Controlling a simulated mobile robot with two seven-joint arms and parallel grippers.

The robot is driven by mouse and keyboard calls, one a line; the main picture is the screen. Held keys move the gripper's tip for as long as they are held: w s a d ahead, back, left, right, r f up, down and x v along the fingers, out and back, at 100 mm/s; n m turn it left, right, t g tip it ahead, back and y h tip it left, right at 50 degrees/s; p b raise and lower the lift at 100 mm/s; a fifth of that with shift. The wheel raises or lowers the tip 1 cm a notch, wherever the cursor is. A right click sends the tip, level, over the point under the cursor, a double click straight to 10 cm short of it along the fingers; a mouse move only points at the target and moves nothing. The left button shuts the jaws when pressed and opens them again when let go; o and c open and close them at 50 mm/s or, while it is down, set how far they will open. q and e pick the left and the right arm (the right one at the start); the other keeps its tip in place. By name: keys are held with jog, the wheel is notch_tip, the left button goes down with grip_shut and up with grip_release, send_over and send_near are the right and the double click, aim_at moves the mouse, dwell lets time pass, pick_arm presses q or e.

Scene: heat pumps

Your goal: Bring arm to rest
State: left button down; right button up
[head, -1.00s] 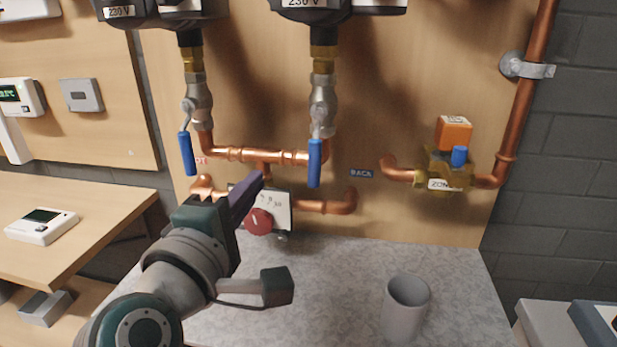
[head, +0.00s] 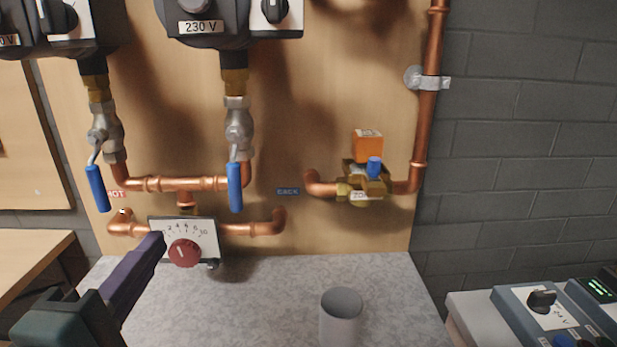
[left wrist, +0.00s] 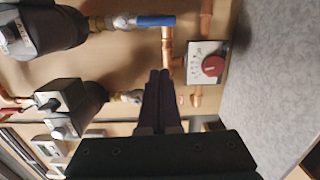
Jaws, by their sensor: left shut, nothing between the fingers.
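My left gripper (head: 152,245) comes in at the lower left of the head view, in front of the pipe panel. Its dark fingers are together with nothing between them, and they also show in the left wrist view (left wrist: 160,75). In the head view the fingertips overlap the left edge of the white dial plate (head: 205,236) with its red knob (head: 184,253). I cannot tell the gap in depth, but in the left wrist view the fingers are beside the dial (left wrist: 208,64), apart from it. My right gripper is not in view.
Two blue-handled valves (head: 235,188) hang below the grey pump units (head: 235,18). An orange-topped zone valve (head: 367,145) is on the right. A grey cup (head: 341,318) stands on the speckled counter (head: 265,285). A control box (head: 540,312) is at the lower right. The counter's middle is clear.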

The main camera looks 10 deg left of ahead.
pick_arm(q)
jog(key=s+d+f+m+g+h+p, duration=0.1)
jog(key=s+d+m+g+h+p, duration=0.5)
jog(key=m, duration=0.9)
jog(key=s+a+m+g+y, duration=0.2)
jog(key=s+m+g, duration=0.55)
jog(key=s, duration=0.35)
notch_tip(320, 180, up, 37)
jog(key=s+p, duration=0.1)
jog(key=p, duration=3.6)
jog(key=shift+a+g+y+p, duration=0.3)
jog(key=shift+a+g+p, duration=0.05)
jog(key=shift+a+p, duration=0.05)
jog(key=shift+f, duration=0.1)
